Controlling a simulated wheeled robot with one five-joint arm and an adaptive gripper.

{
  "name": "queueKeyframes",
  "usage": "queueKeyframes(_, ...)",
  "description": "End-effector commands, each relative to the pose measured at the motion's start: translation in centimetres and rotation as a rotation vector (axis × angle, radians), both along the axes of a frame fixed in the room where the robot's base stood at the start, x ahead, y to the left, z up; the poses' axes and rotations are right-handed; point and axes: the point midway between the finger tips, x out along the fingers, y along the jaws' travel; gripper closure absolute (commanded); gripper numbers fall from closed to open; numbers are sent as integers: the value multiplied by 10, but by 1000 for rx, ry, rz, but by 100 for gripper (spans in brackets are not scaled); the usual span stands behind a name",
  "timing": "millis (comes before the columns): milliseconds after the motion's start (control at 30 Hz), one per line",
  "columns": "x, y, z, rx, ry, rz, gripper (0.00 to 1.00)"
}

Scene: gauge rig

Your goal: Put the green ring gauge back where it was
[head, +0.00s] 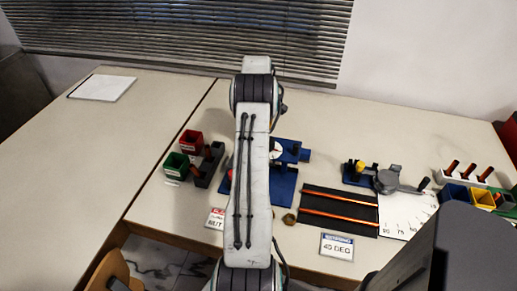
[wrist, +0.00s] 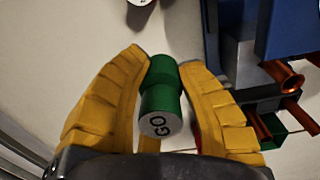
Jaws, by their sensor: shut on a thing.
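In the wrist view my gripper (wrist: 160,62) has its two yellow fingers shut on the green gauge (wrist: 158,95). The gauge looks like a stepped green cylinder with a pale end face marked "GO", and that face is turned toward the wrist camera. Whether it has a ring's hole cannot be seen. In the head view my arm covers the middle of the table, so the gripper and the gauge are hidden there. Part of a blue fixture (head: 287,150) shows right of my arm.
Red (head: 190,142) and green bins (head: 176,165) stand left of my arm beside a grey block (head: 208,165). To the right are a black mat (head: 340,208) with orange rods, an angle plate (head: 405,213) and a "45 DEG" card (head: 337,247). The left tabletop is mostly clear.

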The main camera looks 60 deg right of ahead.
Motion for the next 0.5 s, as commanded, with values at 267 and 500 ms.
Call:
queueKeyframes(267, 0, 0, -38, 1, 0, 0, 100)
queueKeyframes(500, 0, 0, -49, -1, 0, 0, 100)
